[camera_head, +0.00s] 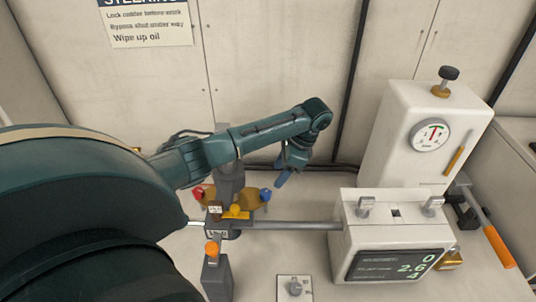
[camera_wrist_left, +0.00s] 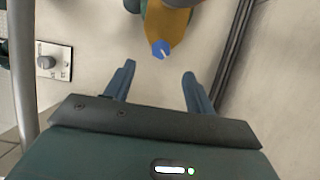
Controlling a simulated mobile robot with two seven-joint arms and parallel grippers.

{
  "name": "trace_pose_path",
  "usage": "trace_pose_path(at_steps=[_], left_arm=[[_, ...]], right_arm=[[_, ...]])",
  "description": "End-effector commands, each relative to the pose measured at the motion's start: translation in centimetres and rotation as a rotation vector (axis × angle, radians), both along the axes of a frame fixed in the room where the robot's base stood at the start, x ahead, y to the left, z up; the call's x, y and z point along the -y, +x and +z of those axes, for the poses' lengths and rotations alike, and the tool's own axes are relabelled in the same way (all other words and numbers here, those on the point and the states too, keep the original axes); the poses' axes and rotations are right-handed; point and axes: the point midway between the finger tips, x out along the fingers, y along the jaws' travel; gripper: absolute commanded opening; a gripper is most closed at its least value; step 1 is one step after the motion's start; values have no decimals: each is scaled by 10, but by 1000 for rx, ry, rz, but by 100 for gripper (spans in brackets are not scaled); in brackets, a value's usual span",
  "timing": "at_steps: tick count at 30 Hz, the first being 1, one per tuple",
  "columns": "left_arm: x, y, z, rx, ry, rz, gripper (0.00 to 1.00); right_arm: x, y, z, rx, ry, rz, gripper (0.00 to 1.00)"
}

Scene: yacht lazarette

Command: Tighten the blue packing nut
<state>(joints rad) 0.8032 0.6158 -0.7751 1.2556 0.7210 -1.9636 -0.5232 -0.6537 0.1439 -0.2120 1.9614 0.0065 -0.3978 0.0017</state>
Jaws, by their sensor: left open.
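The blue packing nut (camera_head: 266,194) is a small round blue piece at the right end of a brass fitting on a grey assembly. In the left wrist view the blue nut (camera_wrist_left: 160,49) shows a pale slot or mark, at the end of the brass part (camera_wrist_left: 168,25). My left gripper (camera_head: 283,179) is open and empty, above and to the right of the nut in the head view. In the wrist view the nut appears just beyond the gap between the open fingertips (camera_wrist_left: 157,70), apart from both. My right gripper is not seen.
A red nut (camera_head: 198,192) sits at the fitting's left end, and an orange knob (camera_head: 211,248) below. A rod (camera_head: 300,226) runs to a white box with a display (camera_head: 392,264). A white gauge housing (camera_head: 415,150) stands behind. A small switch plate (camera_head: 295,289) lies in front.

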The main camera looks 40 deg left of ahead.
Motion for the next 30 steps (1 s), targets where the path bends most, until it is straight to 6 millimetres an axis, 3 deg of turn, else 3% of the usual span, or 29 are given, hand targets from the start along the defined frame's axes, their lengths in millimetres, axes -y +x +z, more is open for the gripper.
trace_pose_path(at_steps=[6,12,18,26,30], left_arm=[[-15,-13,-42,-4,2,2,55],[-23,-20,-69,-2,1,1,55],[-26,-22,-80,1,1,1,55],[-26,-22,-81,2,1,0,55],[-26,-22,-81,1,1,1,43]], right_arm=[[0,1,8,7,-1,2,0],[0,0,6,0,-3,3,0],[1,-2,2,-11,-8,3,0],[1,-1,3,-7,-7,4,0],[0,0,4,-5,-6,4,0]])
